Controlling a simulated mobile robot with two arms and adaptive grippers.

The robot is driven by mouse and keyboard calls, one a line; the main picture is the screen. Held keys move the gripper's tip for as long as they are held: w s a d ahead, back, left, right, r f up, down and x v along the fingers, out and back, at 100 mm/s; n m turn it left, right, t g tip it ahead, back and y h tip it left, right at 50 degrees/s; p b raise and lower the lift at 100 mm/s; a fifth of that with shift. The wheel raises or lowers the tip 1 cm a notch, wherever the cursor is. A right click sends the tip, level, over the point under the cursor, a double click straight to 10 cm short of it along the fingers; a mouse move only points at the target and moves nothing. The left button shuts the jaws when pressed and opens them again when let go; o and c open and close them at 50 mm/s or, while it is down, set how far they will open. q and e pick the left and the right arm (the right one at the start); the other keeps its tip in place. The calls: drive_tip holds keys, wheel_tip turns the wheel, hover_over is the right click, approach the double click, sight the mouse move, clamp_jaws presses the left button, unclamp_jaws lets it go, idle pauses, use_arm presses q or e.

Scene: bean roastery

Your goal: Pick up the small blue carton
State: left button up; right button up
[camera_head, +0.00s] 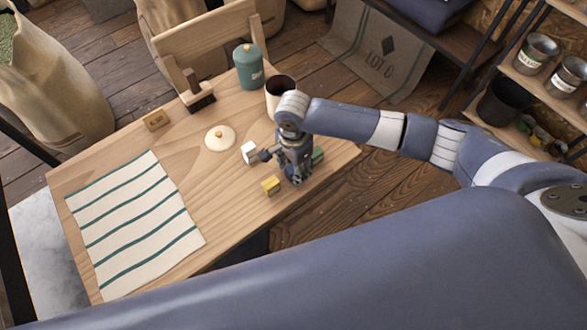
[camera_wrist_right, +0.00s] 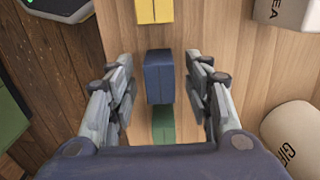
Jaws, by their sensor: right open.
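The small blue carton (camera_wrist_right: 159,77) stands on the wooden table and shows in the right wrist view between the spread fingers of my right gripper (camera_wrist_right: 160,88). A gap shows on both sides of it, so the fingers look apart from it. In the head view my right gripper (camera_head: 296,172) points down near the table's right edge and hides most or all of the blue carton. My left gripper is not in view.
A yellow carton (camera_head: 271,185) and a green carton (camera_head: 317,155) stand close by, on opposite sides of the blue one. A white box (camera_head: 249,152), a pale lid (camera_head: 220,138), a cup (camera_head: 279,92) and a teal canister (camera_head: 248,68) are nearby. A striped cloth (camera_head: 135,222) lies left.

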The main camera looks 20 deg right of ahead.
drive_tip(key=c, duration=1)
drive_tip(key=shift+c, duration=0.2)
drive_tip(key=shift+r, duration=0.1)
drive_tip(key=shift+r, duration=0.6)
drive_tip(key=shift+s+r+b, duration=0.15)
drive_tip(key=shift+s+r, duration=0.05)
drive_tip(key=shift+r, duration=0.35)
drive_tip(key=shift+s+r+b, duration=0.15)
drive_tip(key=shift+r, duration=0.4)
drive_tip(key=s+a+r, duration=0.1)
drive_tip(key=s+a, duration=0.1)
drive_tip(key=s, duration=1.3)
drive_tip(key=shift+r+b, duration=0.25)
drive_tip(key=shift+b, duration=0.2)
